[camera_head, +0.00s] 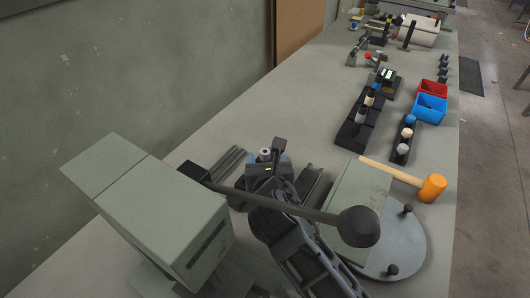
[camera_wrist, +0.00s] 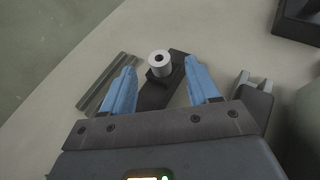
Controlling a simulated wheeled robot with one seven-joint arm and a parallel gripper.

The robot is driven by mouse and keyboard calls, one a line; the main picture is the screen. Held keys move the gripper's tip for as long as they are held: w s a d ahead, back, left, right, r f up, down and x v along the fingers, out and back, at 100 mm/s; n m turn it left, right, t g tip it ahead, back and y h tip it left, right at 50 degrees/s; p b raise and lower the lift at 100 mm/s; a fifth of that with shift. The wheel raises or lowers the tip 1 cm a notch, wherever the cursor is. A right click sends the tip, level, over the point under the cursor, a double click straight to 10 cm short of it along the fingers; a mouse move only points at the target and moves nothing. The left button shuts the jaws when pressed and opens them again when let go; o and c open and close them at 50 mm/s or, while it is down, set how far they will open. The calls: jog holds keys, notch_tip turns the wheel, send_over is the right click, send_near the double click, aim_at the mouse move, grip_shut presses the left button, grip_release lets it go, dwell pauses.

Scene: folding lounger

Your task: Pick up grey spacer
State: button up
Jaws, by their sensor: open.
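The grey spacer (camera_wrist: 160,64) is a short light cylinder with a dark hole in its top. In the wrist view it stands upright on a dark block (camera_wrist: 158,95), just beyond and between the two blue fingers. In the head view the spacer (camera_head: 265,154) shows small, beside my gripper (camera_head: 263,163). My gripper, which also shows in the wrist view (camera_wrist: 163,82), is open and empty, with a finger to either side of the line to the spacer. The spacer's lower end is partly hidden in the head view.
Dark rails (camera_wrist: 107,84) lie left of the block. A grey-green machine (camera_head: 160,205) with a long ball-ended lever (camera_head: 357,226) stands close to my arm. An orange mallet (camera_head: 432,187) lies at right. Red and blue bins (camera_head: 430,107) stand farther back. Bare table lies at left.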

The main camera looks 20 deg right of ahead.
aim_at(265, 155)
jog(key=shift+x, duration=1.4)
jog(key=shift+c, duration=0.2)
jog(key=c, duration=1)
